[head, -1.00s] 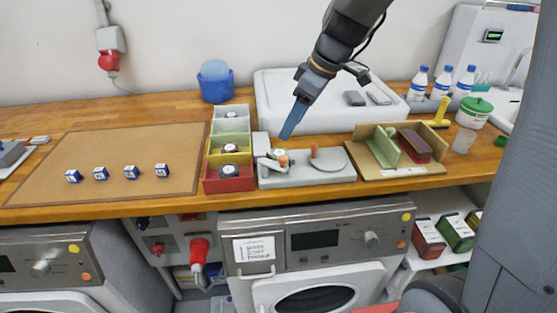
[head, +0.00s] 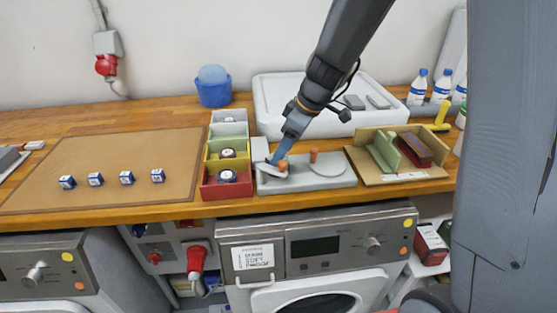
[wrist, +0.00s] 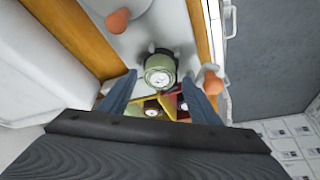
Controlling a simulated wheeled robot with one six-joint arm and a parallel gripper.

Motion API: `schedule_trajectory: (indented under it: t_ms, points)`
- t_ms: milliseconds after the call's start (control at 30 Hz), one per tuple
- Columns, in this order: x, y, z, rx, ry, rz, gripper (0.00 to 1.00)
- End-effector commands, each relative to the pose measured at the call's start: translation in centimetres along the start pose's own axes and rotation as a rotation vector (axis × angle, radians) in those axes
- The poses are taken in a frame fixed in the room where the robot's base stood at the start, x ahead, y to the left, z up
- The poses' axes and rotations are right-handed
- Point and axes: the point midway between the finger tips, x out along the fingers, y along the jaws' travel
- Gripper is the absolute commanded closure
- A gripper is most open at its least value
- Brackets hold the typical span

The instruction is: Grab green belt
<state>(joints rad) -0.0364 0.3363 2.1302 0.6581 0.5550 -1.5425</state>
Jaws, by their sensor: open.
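The green belt appears in the wrist view as a rolled green piece (wrist: 159,66) with a round white label facing the camera. It sits on the pale grey fixture (head: 325,181), which has orange-brown knobs. My gripper (wrist: 158,86) is open, with its two blue fingers on either side of the roll's near end. I cannot tell whether they touch it. In the head view my gripper (head: 279,158) is low over the left part of the fixture, and the roll is mostly hidden there.
Left of the fixture stand grey, yellow and red bins (head: 227,190) with labelled rolls. A cardboard tray (head: 414,176) with a green piece and a dark red block is on the right. A white basin (head: 285,90) is behind. Several small blue boxes (head: 95,179) lie on a brown mat.

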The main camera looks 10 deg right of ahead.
Motion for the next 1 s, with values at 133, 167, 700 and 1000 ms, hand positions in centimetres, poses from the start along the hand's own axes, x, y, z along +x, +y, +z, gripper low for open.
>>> schedule_trajectory:
  t_ms: [133,167,700,1000]
  points:
    - [1.4,0.0,0.0,-0.001,-0.001,-0.001,0.43]
    - [1.6,0.0,0.0,-0.001,-0.001,-0.001,0.43]
    - [1.8,0.0,0.0,-0.001,0.001,0.000,0.78]
    - [0.9,0.1,-0.5,-0.002,0.003,0.003,0.78]
